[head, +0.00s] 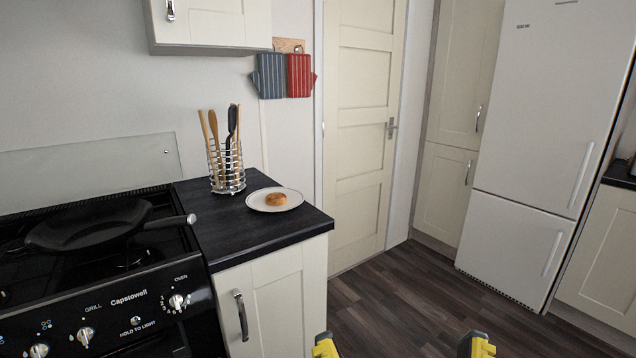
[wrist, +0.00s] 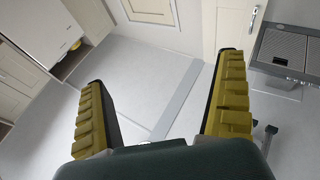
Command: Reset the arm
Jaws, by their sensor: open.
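My gripper (head: 401,346) shows at the bottom edge of the head view, with two yellow-tipped fingers spread apart. In the wrist view my gripper (wrist: 162,98) is open with nothing between its dark, yellow-padded fingers. It is in front of the counter and away from every surface. The rest of my arm is out of the head view.
A plate (head: 275,199) with a round bun (head: 276,199) sits on the dark counter (head: 225,236), beside a utensil rack (head: 227,168). A pan (head: 90,224) rests on the stove at left. The door (head: 357,130) and fridge (head: 540,110) are shut. Open floor (head: 395,300) lies ahead.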

